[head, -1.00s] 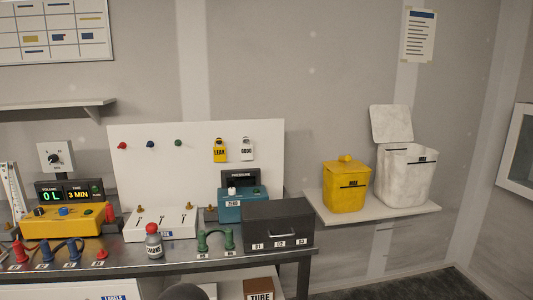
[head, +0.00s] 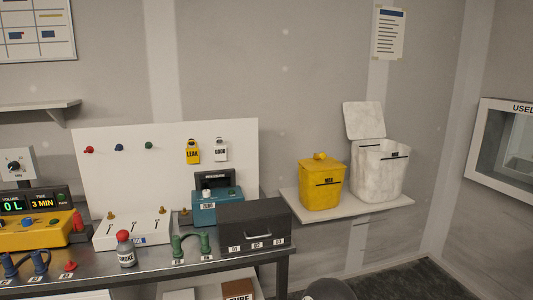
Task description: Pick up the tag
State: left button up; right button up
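Two tags hang side by side on the white backboard (head: 120,180). The yellow tag (head: 193,153) reads LEAK. The white tag (head: 221,151) to its right appears to read GOOD. Both hang above the teal pressure device (head: 217,212) and look upright. Neither of my grippers shows in the head view. A dark rounded shape is cut off at the bottom edge, and I cannot tell which part it is.
A dark drawer box (head: 255,226) stands at the bench's right end. A grey bottle with a red cap (head: 126,250) and green fittings (head: 190,246) stand in front. A yellow bin (head: 321,185) and a whitish open bin (head: 378,172) sit on a wall shelf (head: 370,218).

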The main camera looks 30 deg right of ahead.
aim_at(220, 152)
jog(key=z, duration=0.2)
jog(key=i, duration=1)
jog(key=u, duration=0.1)
